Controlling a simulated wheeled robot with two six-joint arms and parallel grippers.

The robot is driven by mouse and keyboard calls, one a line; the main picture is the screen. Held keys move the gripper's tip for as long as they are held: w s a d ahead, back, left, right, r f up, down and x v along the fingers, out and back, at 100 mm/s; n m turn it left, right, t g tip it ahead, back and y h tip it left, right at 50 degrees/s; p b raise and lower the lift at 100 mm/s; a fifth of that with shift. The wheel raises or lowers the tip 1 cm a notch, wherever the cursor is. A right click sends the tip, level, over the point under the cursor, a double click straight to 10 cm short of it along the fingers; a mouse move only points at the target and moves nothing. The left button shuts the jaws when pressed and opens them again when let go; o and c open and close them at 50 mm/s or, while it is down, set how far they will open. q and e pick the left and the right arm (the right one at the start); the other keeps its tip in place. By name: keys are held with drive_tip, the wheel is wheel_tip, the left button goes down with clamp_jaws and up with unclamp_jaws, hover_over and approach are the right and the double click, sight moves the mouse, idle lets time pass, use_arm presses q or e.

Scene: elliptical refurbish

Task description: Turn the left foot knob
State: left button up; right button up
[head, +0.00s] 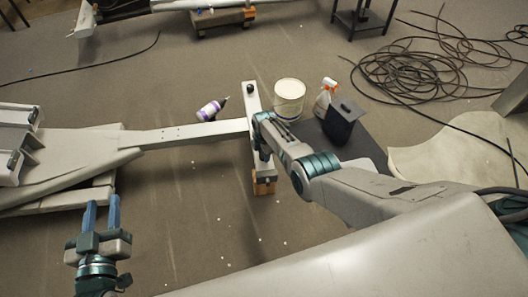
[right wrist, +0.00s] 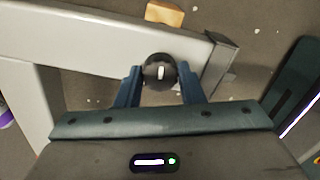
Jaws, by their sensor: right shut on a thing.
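The black foot knob (right wrist: 160,70), with a white mark, is on the grey foot beam (right wrist: 110,35) near its dark end cap in the right wrist view. My right gripper (right wrist: 160,88) is shut on this knob, one blue finger on each side. In the head view the foot beam (head: 251,97) crosses the end of a long grey rail, and my right arm hides the gripped knob. Another dark knob (head: 250,90) shows at the beam's far end. My left gripper (head: 102,207) is open and empty at lower left, its two blue fingers apart.
A wooden block (head: 263,184) lies under the beam's near end. Coiled cables (head: 420,70) lie at right. The floor between the grippers is clear.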

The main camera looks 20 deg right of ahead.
use_arm(q)
drive_tip(key=f+g, duration=0.1)
drive_tip(key=s+f+g, duration=0.1)
drive_tip(key=f, duration=0.1)
drive_tip(key=shift+s+d+f, duration=0.15)
drive_tip(key=shift+s+f, duration=0.05)
use_arm(e)
drive_tip(key=n, duration=0.4)
drive_tip(key=shift+n, duration=0.4)
use_arm(q)
drive_tip(key=shift+f, duration=0.15)
use_arm(e)
drive_tip(key=shift+a, duration=0.1)
drive_tip(key=o, duration=1)
use_arm(q)
drive_tip(key=shift+p, duration=0.3)
